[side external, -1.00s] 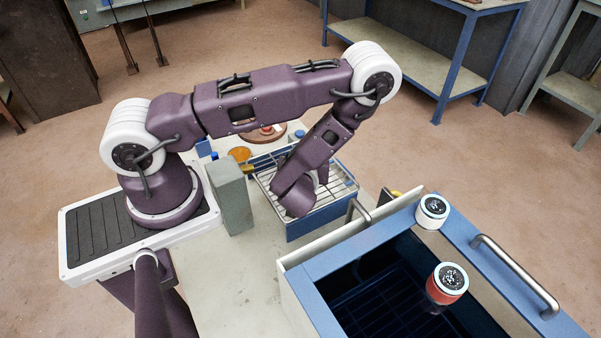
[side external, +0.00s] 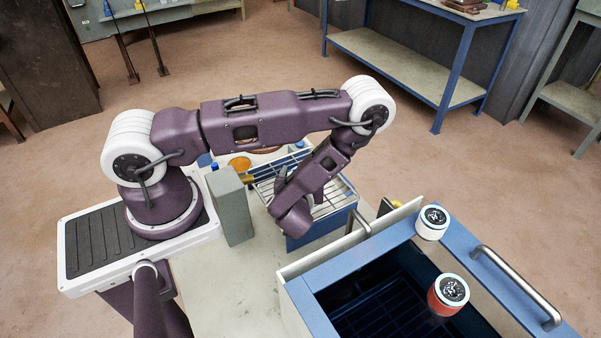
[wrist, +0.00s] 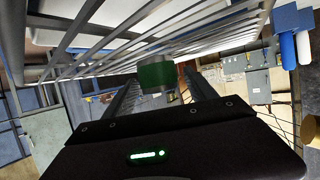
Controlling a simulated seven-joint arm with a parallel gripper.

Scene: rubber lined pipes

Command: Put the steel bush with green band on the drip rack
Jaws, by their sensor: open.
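The steel bush with green band (wrist: 157,75) shows in the wrist view just beyond and between my fingers. My gripper (wrist: 163,92) is open, with a dark finger on each side of the view. The bush appears to be at the drip rack's bars; whether it rests on them I cannot tell. The drip rack (side external: 335,200), a wire grid over a blue tray, stands behind my wrist in the side view, and its bars (wrist: 70,40) fill the wrist view's upper left. The bush is hidden in the side view.
A blue-rimmed open bin (side external: 365,243) stands at front right. A white-sided can (side external: 432,222) is on its rim, and a red-sided can (side external: 448,294) is by its opening. A grey-green block (side external: 231,206) stands left of the rack. Clear tabletop lies in front of the block.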

